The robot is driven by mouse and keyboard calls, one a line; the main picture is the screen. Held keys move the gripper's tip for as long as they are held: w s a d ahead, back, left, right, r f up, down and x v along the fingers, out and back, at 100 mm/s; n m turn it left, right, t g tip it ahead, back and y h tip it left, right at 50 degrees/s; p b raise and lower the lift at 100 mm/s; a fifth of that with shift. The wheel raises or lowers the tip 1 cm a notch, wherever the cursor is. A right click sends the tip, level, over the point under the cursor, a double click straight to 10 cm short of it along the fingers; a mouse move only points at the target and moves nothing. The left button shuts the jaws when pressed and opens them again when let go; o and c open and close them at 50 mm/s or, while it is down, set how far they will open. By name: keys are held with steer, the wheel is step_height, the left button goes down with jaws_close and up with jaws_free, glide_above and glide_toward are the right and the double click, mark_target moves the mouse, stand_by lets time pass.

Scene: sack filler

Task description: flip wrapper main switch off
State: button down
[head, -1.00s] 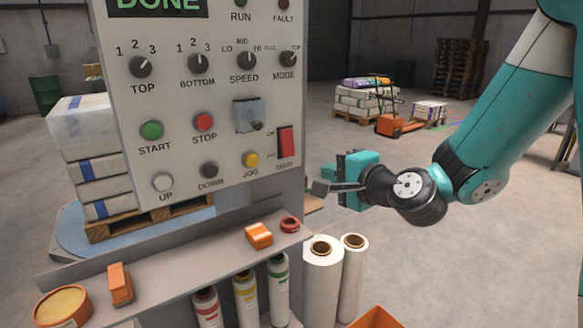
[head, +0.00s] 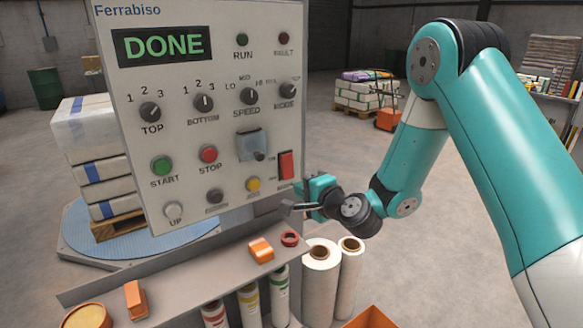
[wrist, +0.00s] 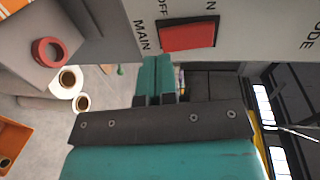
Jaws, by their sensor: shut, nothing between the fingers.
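The main switch is a red rocker (head: 286,165) at the lower right of the grey control panel (head: 228,180). In the wrist view the red rocker (wrist: 189,36) sits beside the labels MAIN, OFF and ON. My gripper (head: 285,205) is shut and empty, just below the rocker and close to the panel's lower right edge. In the wrist view its closed fingers (wrist: 155,62) point toward the panel edge under the rocker. I cannot tell whether they touch the panel. The rocker's tilt is hard to make out.
A green START button (head: 162,166), a red STOP button (head: 208,153) and a clear-covered control (head: 250,145) are on the panel. Below is a shelf (head: 200,270) with an orange box (head: 261,249) and a red tape roll (head: 290,239). White film rolls (head: 320,270) stand beneath.

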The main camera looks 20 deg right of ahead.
mark_target(286, 179)
steer(key=p+x, duration=0.2)
steer(key=x, duration=0.1)
steer(key=shift+w+a+r, duration=0.1)
steer(key=shift+w+a, duration=0.1)
steer(key=shift+w, duration=0.2)
steer(key=shift+w+a+f+p, duration=0.1)
steer(key=shift+w+f+p, duration=0.25)
steer(key=shift+w, duration=0.15)
